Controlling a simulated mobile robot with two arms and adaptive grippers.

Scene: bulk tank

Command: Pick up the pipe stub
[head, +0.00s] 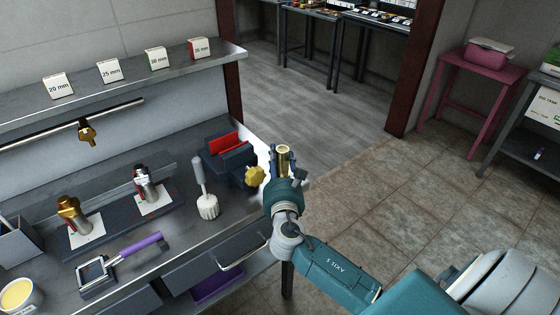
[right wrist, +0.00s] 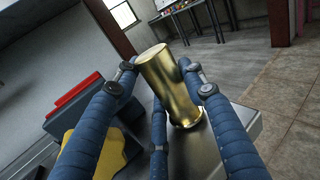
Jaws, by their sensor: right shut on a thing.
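In the right wrist view the blue fingers of the gripper (right wrist: 164,82) lie on both sides of the stub, with another finger below. The bench's pale corner shows behind its lower end; I cannot tell whether they touch. My left gripper is not in view.
A dark blue vise with red jaws (head: 228,145) and a yellow knob (head: 255,177) is close left of my right gripper. Tiled floor right of the bench is clear.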

